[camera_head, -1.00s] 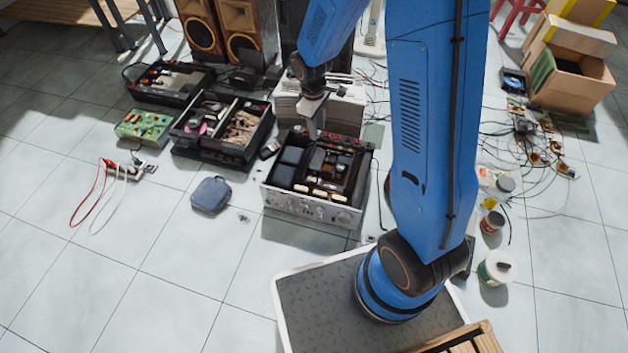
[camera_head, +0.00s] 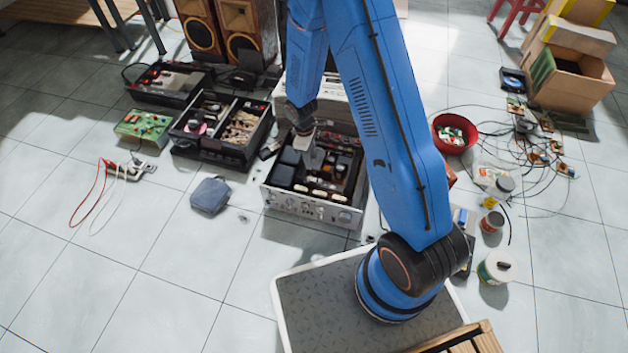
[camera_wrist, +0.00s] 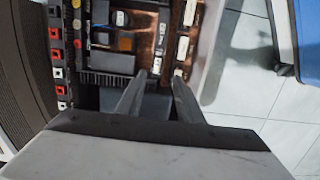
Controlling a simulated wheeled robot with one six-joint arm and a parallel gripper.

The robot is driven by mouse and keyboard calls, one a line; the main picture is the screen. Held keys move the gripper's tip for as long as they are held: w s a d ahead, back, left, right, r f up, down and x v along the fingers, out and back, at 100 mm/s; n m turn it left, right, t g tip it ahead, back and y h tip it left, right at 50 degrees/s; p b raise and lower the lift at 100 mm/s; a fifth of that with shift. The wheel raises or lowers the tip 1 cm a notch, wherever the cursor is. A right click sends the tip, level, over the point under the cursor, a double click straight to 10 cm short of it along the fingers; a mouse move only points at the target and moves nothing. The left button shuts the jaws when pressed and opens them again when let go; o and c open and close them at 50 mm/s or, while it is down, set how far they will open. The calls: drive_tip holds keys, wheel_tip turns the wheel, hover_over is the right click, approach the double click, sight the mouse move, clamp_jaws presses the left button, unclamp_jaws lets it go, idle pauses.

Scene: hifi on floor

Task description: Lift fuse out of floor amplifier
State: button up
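The amplifier (camera_head: 312,207) stands on the floor with its top open and a silver front panel with knobs. Dark blocks, several pale oblong parts and small components show inside it. I cannot pick out the fuse for certain among them. My gripper (camera_head: 312,164) points down over the left-middle part of the open amplifier. In the wrist view, the two grey fingers of my gripper (camera_wrist: 160,78) are apart with nothing visible held between them. Their tips lie over the inside of the amplifier (camera_wrist: 207,50), near a pale part (camera_wrist: 183,48). Whether they touch anything is unclear.
An open black toolbox (camera_head: 225,158) stands to the left, and a pale stacked device (camera_head: 345,108) close behind. A blue-grey pouch (camera_head: 210,194) lies front left. A red bowl (camera_head: 455,133), jars (camera_head: 499,190) and loose cables lie to the right. Front-left floor is mostly clear.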

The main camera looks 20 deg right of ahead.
hover_over(314, 179)
drive_tip(key=f, duration=0.7)
drive_tip(key=shift+a+f, duration=0.1)
drive_tip(key=shift+a, duration=0.2)
drive_tip(key=shift+w+d+f, duration=0.15)
drive_tip(key=shift+f, duration=2.55)
clamp_jaws()
